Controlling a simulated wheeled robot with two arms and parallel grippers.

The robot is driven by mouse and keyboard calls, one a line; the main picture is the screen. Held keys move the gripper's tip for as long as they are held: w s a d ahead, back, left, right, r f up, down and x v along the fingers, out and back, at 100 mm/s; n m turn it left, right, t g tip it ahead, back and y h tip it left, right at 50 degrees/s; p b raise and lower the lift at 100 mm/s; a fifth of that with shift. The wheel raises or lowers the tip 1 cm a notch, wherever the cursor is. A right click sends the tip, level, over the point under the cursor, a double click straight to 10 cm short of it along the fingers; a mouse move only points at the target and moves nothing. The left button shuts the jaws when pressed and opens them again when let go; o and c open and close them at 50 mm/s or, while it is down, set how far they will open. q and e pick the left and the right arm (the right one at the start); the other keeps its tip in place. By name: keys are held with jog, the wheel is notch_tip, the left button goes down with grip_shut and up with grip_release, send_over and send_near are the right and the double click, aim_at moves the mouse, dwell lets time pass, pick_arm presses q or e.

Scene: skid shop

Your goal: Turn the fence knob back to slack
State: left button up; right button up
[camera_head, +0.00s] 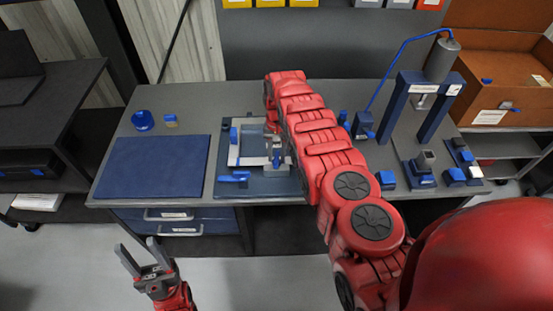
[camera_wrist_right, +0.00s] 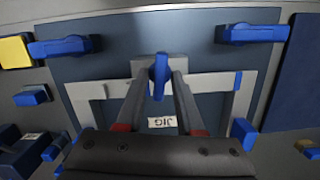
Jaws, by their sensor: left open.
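The jig is a dark blue plate (camera_head: 283,187) on the bench, with a pale angled frame (camera_wrist_right: 208,82) on it. In the right wrist view, a blue knob (camera_wrist_right: 160,74) stands on a grey block at the frame's middle, pointing roughly along the fingers. I take it to be the fence knob. My right gripper (camera_wrist_right: 161,84) has its fingertips on either side of this knob; whether they touch it I cannot tell. In the head view my right arm partly covers the jig. My left gripper (camera_head: 140,258) is open and empty, in front of the bench and away from it.
Blue clamp handles (camera_wrist_right: 254,33) stand at the jig's corners. A blue mat (camera_head: 150,168) lies left of the jig, with a blue round item (camera_head: 142,120) behind it. A press (camera_head: 400,103) and small blue-topped items stand to the right. An open brown box (camera_head: 505,70) is beyond.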

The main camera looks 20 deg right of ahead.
grip_shut()
jog(key=shift+f+n+b, duration=0.15)
jog(key=shift+n+b, duration=0.35)
jog(key=shift+n, duration=0.5)
jog(key=shift+n+h, duration=0.3)
jog(key=shift+n, duration=0.5)
jog(key=shift+r+n, duration=0.2)
jog(key=shift+n, duration=0.2)
